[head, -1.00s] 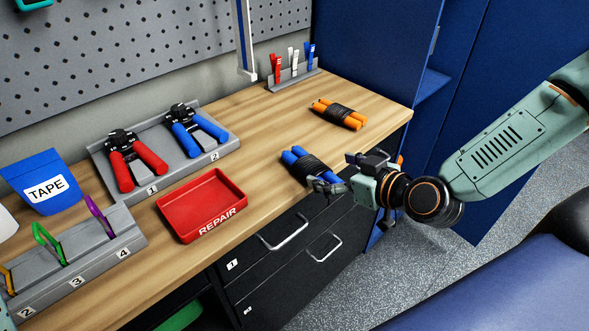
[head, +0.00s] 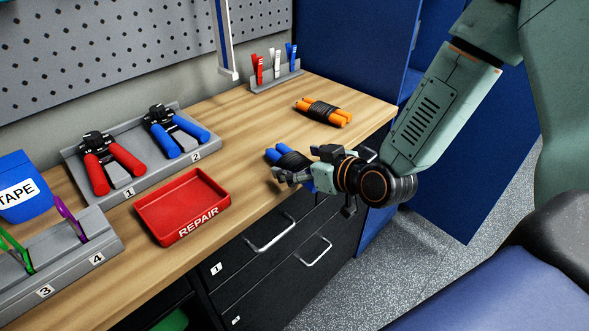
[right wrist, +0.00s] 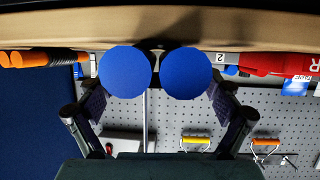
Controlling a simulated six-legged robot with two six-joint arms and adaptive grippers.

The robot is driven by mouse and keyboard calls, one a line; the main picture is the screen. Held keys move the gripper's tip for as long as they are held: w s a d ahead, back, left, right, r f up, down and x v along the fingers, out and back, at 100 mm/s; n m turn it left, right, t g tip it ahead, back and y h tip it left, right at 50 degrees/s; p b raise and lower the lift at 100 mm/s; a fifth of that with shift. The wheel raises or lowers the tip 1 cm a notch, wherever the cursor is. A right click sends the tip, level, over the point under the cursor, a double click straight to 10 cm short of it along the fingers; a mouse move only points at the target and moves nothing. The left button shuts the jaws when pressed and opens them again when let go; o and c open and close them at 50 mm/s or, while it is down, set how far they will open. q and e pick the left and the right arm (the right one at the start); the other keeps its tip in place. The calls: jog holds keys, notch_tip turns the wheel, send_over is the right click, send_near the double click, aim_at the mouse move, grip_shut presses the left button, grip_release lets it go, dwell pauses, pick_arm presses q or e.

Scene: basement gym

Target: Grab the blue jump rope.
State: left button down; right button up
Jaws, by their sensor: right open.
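The blue jump rope (head: 274,154), with blue handles and a dark cord wound around them, lies on the wooden bench near its front edge. My right gripper (head: 288,178) is at the rope's near side in the head view and hides part of it. In the right wrist view the round ends of two blue handles (right wrist: 125,73) show large, between the two fingers of my right gripper (right wrist: 159,95). The fingers are open, with gaps to the handles. I cannot tell whether any part touches. My left gripper is not in view.
An orange-handled jump rope (head: 323,111) lies farther back on the bench. A red REPAIR tray (head: 183,205) stands left of the blue rope. A grey holder (head: 275,78) with clips is at the back. Bare wood (head: 245,125) lies between them.

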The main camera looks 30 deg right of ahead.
jog(key=shift+w+f, duration=0.25)
jog(key=shift+w, duration=0.15)
jog(key=shift+w+d+f, duration=0.1)
jog(key=shift+w+d, duration=0.05)
jog(key=shift+w, duration=0.05)
jog(key=shift+a, duration=0.25)
jog(key=shift+c, duration=1.1)
jog(key=shift+d, duration=0.2)
jog(key=c, duration=0.5)
jog(key=shift+a, duration=0.15)
jog(key=c, duration=0.7)
